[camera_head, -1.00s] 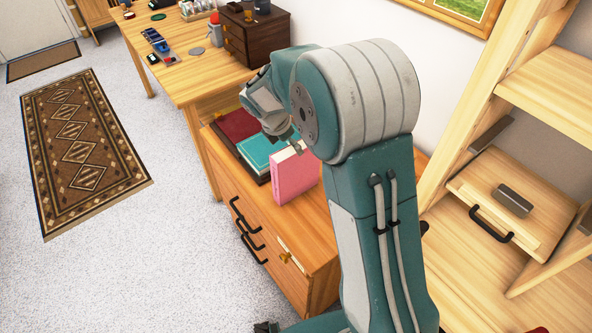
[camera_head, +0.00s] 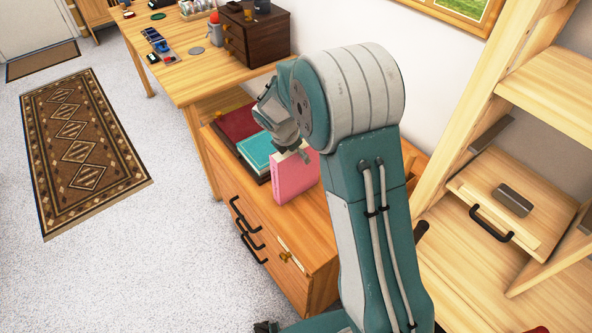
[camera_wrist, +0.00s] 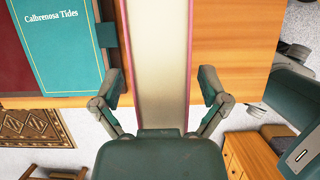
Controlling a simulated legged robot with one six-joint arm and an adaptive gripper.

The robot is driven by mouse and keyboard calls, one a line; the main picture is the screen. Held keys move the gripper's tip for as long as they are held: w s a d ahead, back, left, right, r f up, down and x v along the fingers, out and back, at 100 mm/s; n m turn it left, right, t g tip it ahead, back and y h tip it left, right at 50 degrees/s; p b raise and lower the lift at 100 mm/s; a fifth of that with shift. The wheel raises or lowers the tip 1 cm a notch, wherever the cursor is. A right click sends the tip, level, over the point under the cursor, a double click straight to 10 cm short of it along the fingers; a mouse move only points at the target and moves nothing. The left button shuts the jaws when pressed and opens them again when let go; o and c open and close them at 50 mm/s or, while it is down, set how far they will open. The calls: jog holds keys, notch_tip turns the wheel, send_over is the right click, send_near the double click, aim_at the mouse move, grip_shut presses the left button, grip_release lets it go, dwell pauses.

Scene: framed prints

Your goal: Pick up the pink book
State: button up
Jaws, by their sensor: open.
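The pink book (camera_head: 294,177) stands upright on the wooden drawer cabinet, its pink cover facing the body camera. In the wrist view its pale page edge (camera_wrist: 159,60), framed by two thin pink cover edges, runs up between my fingers. My gripper (camera_wrist: 160,88) is open, with one finger on each side of the book and a visible gap on both sides. In the body view my gripper (camera_head: 296,152) is just above the book's top, partly hidden by my arm.
A teal book (camera_head: 257,150) titled "Calbrenosa Tides" and a dark red book (camera_head: 236,124) lie left of the pink book. The cabinet top (camera_head: 312,232) is bare in front. A wooden shelf unit (camera_head: 545,95) stands at the right, a desk (camera_head: 190,85) behind.

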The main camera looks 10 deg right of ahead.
jog(key=shift+f, duration=0.1)
grip_shut()
dwell(0.3)
